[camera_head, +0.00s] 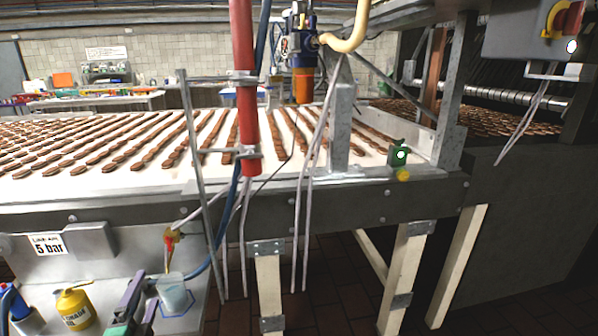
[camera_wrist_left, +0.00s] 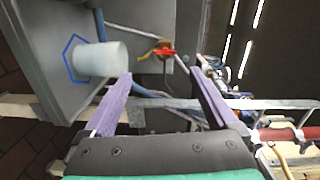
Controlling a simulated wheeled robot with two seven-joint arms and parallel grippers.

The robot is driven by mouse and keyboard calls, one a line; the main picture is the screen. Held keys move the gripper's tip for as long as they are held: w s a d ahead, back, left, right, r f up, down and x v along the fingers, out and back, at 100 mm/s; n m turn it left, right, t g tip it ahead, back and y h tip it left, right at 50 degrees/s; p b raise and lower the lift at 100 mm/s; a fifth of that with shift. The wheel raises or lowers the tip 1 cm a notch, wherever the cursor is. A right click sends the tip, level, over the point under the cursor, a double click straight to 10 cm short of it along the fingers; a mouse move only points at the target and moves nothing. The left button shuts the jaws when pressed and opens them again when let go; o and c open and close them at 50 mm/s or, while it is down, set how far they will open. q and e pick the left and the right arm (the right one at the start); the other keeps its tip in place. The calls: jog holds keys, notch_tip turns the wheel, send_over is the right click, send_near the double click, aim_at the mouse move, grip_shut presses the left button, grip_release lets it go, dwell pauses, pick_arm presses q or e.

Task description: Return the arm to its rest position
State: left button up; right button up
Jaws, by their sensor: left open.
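My left gripper (camera_head: 146,292) is at the bottom of the head view, with a green body and purple fingers. In the left wrist view its two fingers (camera_wrist_left: 162,76) stand apart, with nothing held between them. A pale translucent cup (camera_head: 174,298) is just right of the gripper in the head view. In the left wrist view the cup (camera_wrist_left: 102,60) is left of the fingers, outside the gap, by a blue hexagon outline (camera_wrist_left: 70,56) on the grey shelf. I cannot tell whether a finger touches it. My right gripper is not in view.
A yellow can (camera_head: 76,309) stands on the shelf left of the gripper. A valve with red and yellow parts (camera_head: 170,243) hangs above the cup; it also shows in the wrist view (camera_wrist_left: 163,52). The conveyor (camera_head: 340,207) with rows of biscuits lies behind. A metal post (camera_head: 203,190) rises nearby.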

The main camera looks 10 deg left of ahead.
pick_arm(q)
jog(key=s+d+f+n+g+h, duration=0.1)
jog(key=s+d+f+n+g, duration=0.1)
jog(key=d+f+n+g, duration=0.25)
jog(key=s+d+f+n+g+h, duration=0.1)
jog(key=s+d+f+n+g, duration=0.15)
jog(key=f+n, duration=0.35)
jog(key=s+d+f+g+h, duration=0.55)
jog(key=s+d, duration=0.25)
jog(key=d, duration=0.2)
notch_tip(320, 180, down, 22)
jog(key=s+g, duration=0.2)
jog(key=s+a+f+y, duration=0.1)
jog(key=s+a+f, duration=0.1)
jog(key=s+f, duration=0.65)
jog(key=s+a+f, duration=0.2)
jog(key=s+f, duration=0.5)
jog(key=s, duration=0.2)
notch_tip(320, 180, up, 13)
jog(key=p, duration=1.3)
jog(key=shift+w+d+g, duration=0.2)
jog(key=shift+w+g, duration=0.05)
jog(key=shift+g, duration=0.2)
